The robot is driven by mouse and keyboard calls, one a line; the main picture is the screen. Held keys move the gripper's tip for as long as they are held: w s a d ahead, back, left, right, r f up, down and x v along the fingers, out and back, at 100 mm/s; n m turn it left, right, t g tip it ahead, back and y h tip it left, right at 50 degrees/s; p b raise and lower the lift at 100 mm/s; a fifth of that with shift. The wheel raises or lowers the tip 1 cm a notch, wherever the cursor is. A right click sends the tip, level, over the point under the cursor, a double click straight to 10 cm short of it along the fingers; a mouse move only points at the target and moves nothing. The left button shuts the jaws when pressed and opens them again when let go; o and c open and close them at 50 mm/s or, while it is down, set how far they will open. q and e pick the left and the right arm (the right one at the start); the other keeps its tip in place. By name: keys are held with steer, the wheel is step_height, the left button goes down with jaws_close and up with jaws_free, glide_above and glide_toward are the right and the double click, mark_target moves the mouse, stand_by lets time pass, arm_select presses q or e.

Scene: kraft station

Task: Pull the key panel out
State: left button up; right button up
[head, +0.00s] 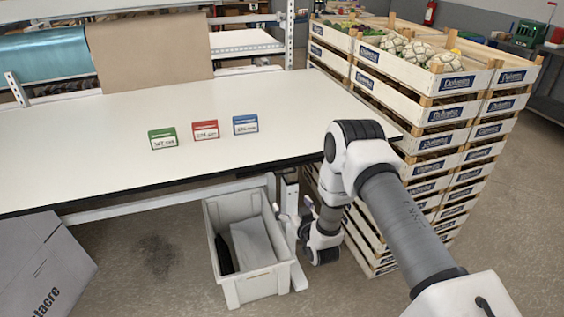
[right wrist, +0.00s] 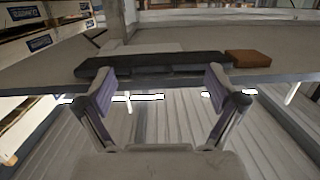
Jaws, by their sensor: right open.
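A long dark flat bar (right wrist: 150,64), which may be the key panel, shows in the right wrist view along the grey table edge. A small brown block (right wrist: 247,59) sits beside its right end. My right gripper (right wrist: 164,84) is open, its two fingers apart with the middle of the bar showing beyond them. I see nothing held between them; whether they touch the bar I cannot tell. In the head view my right gripper (head: 322,252) is low, below the table's front edge near a leg. The panel is hidden there. My left gripper is not in view.
The white table (head: 100,130) carries green (head: 163,138), red (head: 205,130) and blue (head: 245,125) cards. A grey bin (head: 250,290) stands below, left of my right gripper. Stacked crates (head: 430,142) rise close on the right. A large box (head: 45,265) stands lower left.

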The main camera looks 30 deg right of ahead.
mark_target(287, 173)
steer(key=shift+t+h, duration=0.3)
steer(key=shift+t, duration=0.6)
steer(key=w+d+r, duration=0.1)
steer(key=w, duration=0.2)
steer(key=w+d+r, duration=0.1)
steer(key=w+r, duration=0.1)
steer(key=w, duration=0.1)
steer(key=w+d+r+p, duration=0.1)
steer(key=w+d, duration=0.1)
steer(key=w, duration=0.1)
steer(key=shift+w+r, duration=0.15)
steer(key=shift+w, duration=0.05)
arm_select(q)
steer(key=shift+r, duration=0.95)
arm_select(e)
steer(key=shift+s, duration=0.1)
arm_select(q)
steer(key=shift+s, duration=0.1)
arm_select(e)
steer(key=shift+r, duration=0.1)
